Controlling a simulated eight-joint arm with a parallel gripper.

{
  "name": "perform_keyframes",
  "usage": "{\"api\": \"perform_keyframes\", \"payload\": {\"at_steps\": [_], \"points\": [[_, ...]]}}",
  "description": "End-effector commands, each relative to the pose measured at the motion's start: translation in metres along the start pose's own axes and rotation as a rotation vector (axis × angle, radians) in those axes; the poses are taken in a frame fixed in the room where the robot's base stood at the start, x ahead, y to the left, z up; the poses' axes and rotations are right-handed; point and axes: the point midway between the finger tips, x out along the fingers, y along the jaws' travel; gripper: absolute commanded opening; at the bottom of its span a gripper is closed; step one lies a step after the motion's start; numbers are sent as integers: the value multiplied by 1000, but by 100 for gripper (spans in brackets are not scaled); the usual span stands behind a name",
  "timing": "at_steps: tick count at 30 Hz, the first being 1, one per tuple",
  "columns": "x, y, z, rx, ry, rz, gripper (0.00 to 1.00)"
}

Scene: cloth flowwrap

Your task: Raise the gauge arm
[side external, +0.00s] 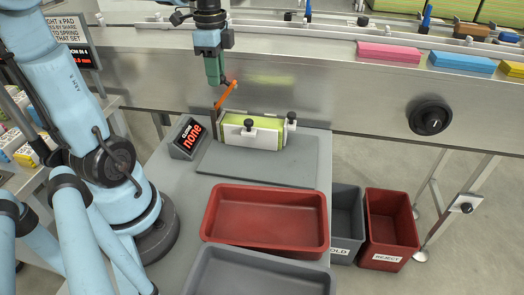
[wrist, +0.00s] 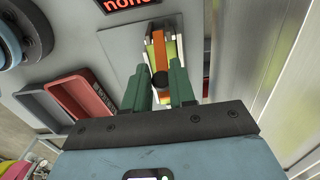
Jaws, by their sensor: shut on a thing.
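The orange gauge arm (side external: 226,95) slants up to the right from a dark post (side external: 213,118) at the left end of the gauge fixture (side external: 281,132). In the wrist view the orange arm (wrist: 159,50) runs away from me, with a black knob (wrist: 160,80) at its near end. My gripper (side external: 224,82) is above the fixture, its green fingers pointing down. In the wrist view my gripper (wrist: 160,85) is shut on the knob, one finger on each side. A yellow-green pack (side external: 250,141) stands in the fixture behind a white plate with black knobs.
A red tray (side external: 266,190) and a grey tray (side external: 225,275) lie in front. A steel conveyor side (side external: 340,85) runs behind. Hold (side external: 347,200) and reject (side external: 390,264) bins stand right.

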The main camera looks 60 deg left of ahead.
Motion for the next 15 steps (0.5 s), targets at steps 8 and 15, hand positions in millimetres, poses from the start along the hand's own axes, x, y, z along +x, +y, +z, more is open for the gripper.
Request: {"api": "perform_keyframes", "payload": {"at_steps": [8,15], "points": [[0,0,6,-1,-1,0,15],[-1,0,17,-1,-1,0,13]]}}
